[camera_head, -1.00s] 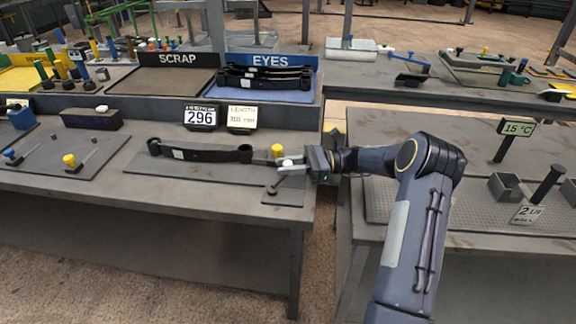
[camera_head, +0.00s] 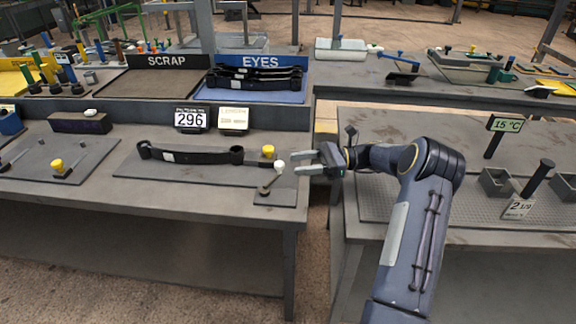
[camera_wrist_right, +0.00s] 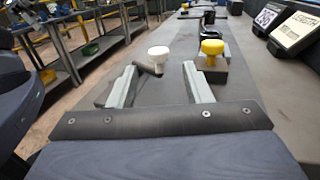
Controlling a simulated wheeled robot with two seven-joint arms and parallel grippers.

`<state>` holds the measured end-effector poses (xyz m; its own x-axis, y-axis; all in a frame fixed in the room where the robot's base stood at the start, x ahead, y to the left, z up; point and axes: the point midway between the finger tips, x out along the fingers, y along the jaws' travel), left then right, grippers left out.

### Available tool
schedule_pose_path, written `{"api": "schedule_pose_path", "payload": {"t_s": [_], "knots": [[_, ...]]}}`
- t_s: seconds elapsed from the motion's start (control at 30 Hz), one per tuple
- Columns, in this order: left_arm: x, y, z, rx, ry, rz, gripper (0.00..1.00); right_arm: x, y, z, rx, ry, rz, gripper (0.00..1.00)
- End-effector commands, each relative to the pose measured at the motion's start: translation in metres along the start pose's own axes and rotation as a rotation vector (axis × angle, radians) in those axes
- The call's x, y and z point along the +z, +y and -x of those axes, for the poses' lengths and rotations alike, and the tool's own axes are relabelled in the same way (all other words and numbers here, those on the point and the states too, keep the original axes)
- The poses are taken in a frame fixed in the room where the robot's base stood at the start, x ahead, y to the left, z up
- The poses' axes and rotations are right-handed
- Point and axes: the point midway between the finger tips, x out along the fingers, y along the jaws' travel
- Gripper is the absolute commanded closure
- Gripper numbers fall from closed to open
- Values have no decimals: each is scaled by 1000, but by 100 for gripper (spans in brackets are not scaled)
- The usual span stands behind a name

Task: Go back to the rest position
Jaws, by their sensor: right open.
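My right gripper (camera_head: 306,160) is open and empty at the right end of the left front bench. Its two fingers point left, just right of a white-knobbed lever (camera_head: 279,166). In the right wrist view the fingers (camera_wrist_right: 158,85) stand apart, with the white knob (camera_wrist_right: 158,53) beyond and between them, and a yellow knob (camera_wrist_right: 212,47) near the right finger. A black leaf spring (camera_head: 192,155) with eyes at its ends lies on the grey plate (camera_head: 205,174). My left gripper is out of view.
A display reading 296 (camera_head: 191,119) and a pale sign (camera_head: 234,118) stand behind the spring. Behind are the SCRAP tray (camera_head: 152,83) and the blue EYES tray (camera_head: 290,97) holding dark springs. The right bench (camera_head: 455,228) carries a 15 °C sign (camera_head: 507,124).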

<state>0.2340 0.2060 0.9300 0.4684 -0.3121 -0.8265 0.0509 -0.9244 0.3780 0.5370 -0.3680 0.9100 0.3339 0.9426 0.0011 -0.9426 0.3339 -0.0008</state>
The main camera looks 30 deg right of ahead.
Motion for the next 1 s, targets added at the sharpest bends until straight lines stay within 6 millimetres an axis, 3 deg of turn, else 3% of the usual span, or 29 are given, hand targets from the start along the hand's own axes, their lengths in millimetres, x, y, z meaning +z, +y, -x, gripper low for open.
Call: {"api": "schedule_pose_path", "payload": {"t_s": [0.17,0.7,0.87,1.0], "knots": [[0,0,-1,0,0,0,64,0,0,12,0,1,0,55],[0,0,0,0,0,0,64,2,1,11,3,6,5,55],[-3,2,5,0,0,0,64,32,20,-11,46,101,94,55],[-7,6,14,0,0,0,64,74,67,-45,137,289,289,55]]}}
